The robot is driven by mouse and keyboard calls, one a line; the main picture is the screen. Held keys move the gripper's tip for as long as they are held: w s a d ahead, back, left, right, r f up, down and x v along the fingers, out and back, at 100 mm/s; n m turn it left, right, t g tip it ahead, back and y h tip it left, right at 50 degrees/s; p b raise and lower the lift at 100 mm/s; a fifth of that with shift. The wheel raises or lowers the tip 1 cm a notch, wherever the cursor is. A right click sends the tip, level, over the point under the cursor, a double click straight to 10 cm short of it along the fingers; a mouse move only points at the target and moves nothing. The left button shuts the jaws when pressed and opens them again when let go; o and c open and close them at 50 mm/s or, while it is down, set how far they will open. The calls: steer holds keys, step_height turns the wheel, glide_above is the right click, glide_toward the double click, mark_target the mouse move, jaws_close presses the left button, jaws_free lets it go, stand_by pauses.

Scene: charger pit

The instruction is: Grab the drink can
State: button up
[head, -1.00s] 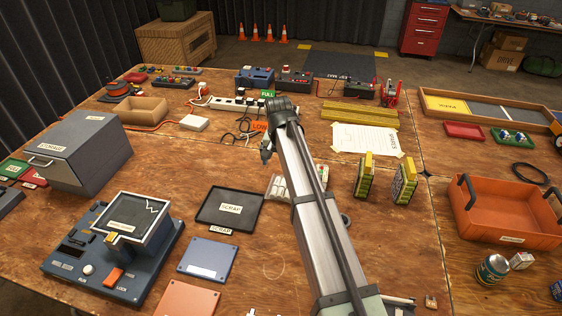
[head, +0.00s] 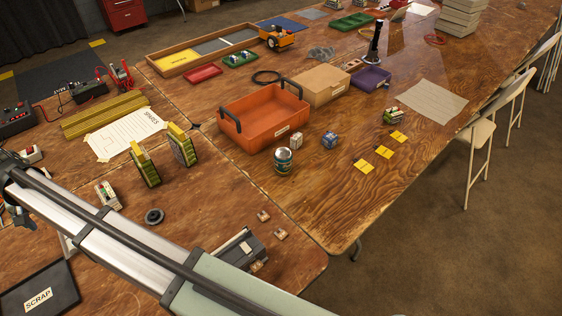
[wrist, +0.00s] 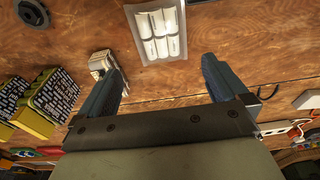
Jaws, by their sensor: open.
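The drink can (head: 283,162), dark teal and yellow with a silver top, stands upright on the wooden table, just in front of the orange tub. It does not show in the wrist view. My gripper (wrist: 158,66) is open, its two blue-grey fingers spread wide with nothing held between them. In the head view my arm reaches to the left edge, so my gripper is well to the left of the can and is mostly cut off there.
Two yellow-and-black blocks (head: 182,146) stand left of the tub. A dark grey device (head: 238,250) lies nearer. Yellow cards (head: 383,152) lie right. A white pack (wrist: 158,28) lies beyond my fingers.

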stand_by(0.7)
steer(key=w+d+n, duration=0.2)
steer(key=w+d, duration=1)
steer(key=w, duration=0.1)
steer(key=r+n+g+h, duration=0.1)
steer(key=r+n, duration=0.1)
steer(key=n, duration=0.4)
glide_above(283, 154)
steer(key=shift+s+f, duration=0.15)
steer(key=shift+f, duration=0.05)
steer(key=shift+d+f, duration=0.1)
steer(key=shift+f, duration=0.1)
step_height(283, 154, down, 8)
steer(key=shift+r, duration=0.1)
steer(key=shift+w+f, duration=0.25)
steer(key=shift+f, duration=1.15)
steer(key=shift+w+f, duration=0.2)
steer(key=shift+f, duration=1.15)
